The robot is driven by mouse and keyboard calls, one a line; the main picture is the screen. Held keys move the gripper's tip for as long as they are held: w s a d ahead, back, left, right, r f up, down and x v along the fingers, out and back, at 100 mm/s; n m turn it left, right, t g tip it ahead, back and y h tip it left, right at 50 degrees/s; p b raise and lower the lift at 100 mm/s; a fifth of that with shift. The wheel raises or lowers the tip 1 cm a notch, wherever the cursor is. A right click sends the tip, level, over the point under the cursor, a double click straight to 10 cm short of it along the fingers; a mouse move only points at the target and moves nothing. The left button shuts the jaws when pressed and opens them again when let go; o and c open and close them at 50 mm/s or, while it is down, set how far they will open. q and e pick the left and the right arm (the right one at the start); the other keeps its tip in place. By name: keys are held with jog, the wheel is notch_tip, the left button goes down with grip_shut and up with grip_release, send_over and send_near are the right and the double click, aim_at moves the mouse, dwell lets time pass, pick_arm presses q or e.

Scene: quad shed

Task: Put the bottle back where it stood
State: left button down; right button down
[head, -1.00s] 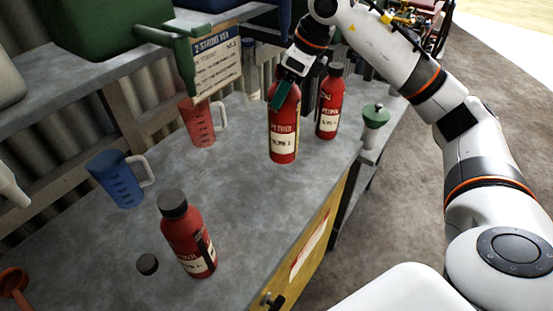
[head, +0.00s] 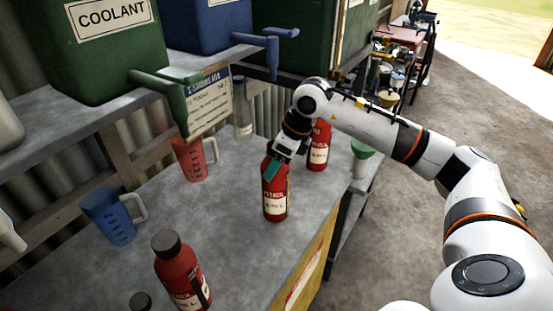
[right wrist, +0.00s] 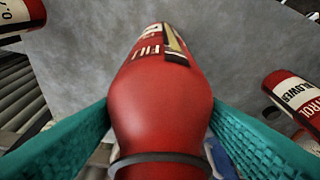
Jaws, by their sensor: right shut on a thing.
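My right gripper (head: 272,168) is shut on the upper part of a red petrol bottle (head: 275,196), which is close to upright over the right part of the grey bench (head: 165,215). I cannot tell whether its base touches the bench. In the right wrist view the held bottle (right wrist: 160,90) sits between the teal finger pads (right wrist: 160,140). A second red bottle (head: 319,148) stands just behind it, partly covered by my arm. A third red bottle (head: 182,275) with a dark cap stands at the front left. My left gripper is out of view.
A blue jug (head: 112,216) and a clear red jug (head: 190,162) stand on the bench to the left. A dark cap (head: 140,301) is at the front. Green and blue containers (head: 205,22) sit on the shelf above. Bare bench lies left of the held bottle.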

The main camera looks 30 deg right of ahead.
jog(key=shift+f, duration=0.1)
jog(key=shift+c, duration=1.6)
grip_release()
jog(key=b+v, duration=0.2)
jog(key=v, duration=1)
jog(key=shift+a, duration=0.1)
